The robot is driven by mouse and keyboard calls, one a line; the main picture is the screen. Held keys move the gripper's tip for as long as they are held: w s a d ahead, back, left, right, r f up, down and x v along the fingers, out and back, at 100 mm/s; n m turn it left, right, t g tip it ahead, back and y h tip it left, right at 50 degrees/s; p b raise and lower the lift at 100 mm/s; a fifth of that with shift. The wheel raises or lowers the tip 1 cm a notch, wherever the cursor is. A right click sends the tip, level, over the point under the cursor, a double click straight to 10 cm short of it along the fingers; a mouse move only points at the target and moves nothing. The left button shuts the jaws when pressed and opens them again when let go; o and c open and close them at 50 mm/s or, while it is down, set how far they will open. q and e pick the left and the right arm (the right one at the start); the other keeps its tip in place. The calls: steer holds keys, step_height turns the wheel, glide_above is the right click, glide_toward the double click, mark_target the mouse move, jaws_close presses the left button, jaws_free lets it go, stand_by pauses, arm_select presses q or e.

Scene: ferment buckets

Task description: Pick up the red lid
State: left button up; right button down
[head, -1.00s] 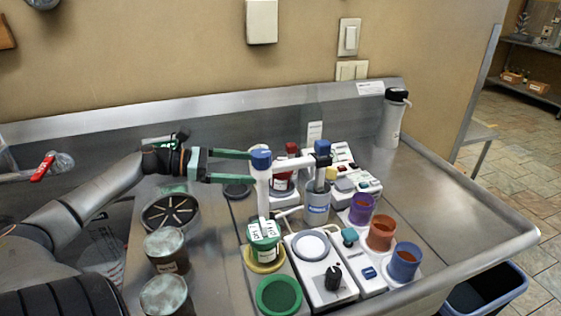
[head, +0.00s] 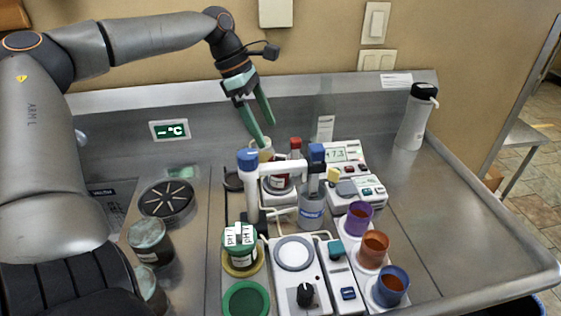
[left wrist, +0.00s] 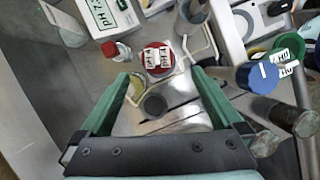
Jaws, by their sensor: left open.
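The red lid (left wrist: 151,58), with white pH tags, shows from above in the left wrist view. In the head view the red-marked jar (head: 279,183) stands behind the white stand's crossbar, which partly hides it. My left gripper (head: 264,133) points down above the back of the counter, behind the stand. It is open and empty. In the left wrist view its green fingers (left wrist: 160,76) are spread wide, with the red lid between and beyond the tips. My right gripper is not in view.
A small red-capped bottle (head: 296,147) stands close behind the red-marked jar. The white stand with blue caps (head: 283,168) is in front. A green-lidded jar (head: 240,240), meters and coloured cups (head: 374,248) crowd the front. The counter is clear at right.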

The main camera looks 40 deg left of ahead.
mark_target(281, 155)
arm_select(q)
steer(key=x, duration=0.9)
steer(key=shift+w, duration=0.35)
steer(key=shift+r, duration=0.1)
steer(key=c, duration=1.2)
steer(key=shift+c, duration=0.2)
step_height(281, 155, up, 18)
steer(key=p, duration=0.1)
